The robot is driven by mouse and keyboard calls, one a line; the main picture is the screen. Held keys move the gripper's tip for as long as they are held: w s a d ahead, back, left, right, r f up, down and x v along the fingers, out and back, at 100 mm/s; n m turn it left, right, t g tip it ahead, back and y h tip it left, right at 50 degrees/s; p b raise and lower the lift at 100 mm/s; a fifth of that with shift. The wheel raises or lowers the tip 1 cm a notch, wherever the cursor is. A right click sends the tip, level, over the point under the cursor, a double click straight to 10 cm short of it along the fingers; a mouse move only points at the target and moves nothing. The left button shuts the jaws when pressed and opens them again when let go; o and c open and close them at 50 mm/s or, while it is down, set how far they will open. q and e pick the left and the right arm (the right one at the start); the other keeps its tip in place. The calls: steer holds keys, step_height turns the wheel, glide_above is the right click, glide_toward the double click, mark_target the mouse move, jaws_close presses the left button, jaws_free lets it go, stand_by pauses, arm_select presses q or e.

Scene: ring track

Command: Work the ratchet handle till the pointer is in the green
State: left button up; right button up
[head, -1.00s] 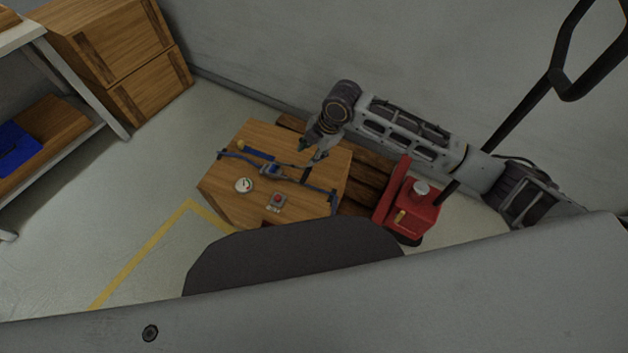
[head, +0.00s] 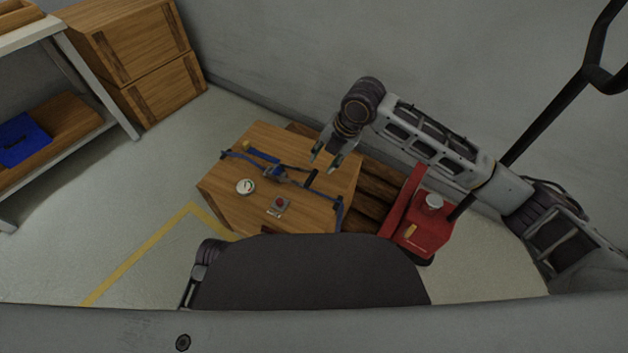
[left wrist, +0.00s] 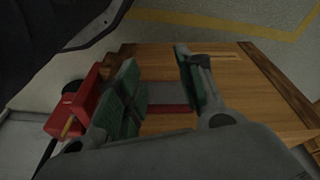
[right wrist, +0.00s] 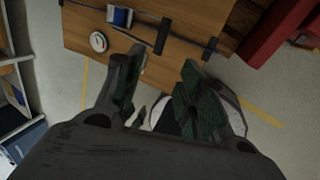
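A blue strap with a ratchet (head: 276,170) lies across a wooden crate top (head: 225,200). The ratchet's dark handle (head: 310,178) sticks up; it also shows in the right wrist view (right wrist: 162,36). A round white gauge (head: 245,187) lies beside the strap, also in the right wrist view (right wrist: 99,41); its pointer is too small to read. My right gripper (head: 328,163) is open and empty, above the crate near the handle, apart from it. My left gripper (left wrist: 158,65) is open over the wood in the left wrist view, with nothing clearly between its fingers.
A red pallet truck (head: 425,230) stands on the right. A shelf with a blue bin (head: 20,142) and stacked wooden boxes (head: 135,50) are at the left. The floor between is clear.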

mark_target(310, 180)
stand_by(0.3)
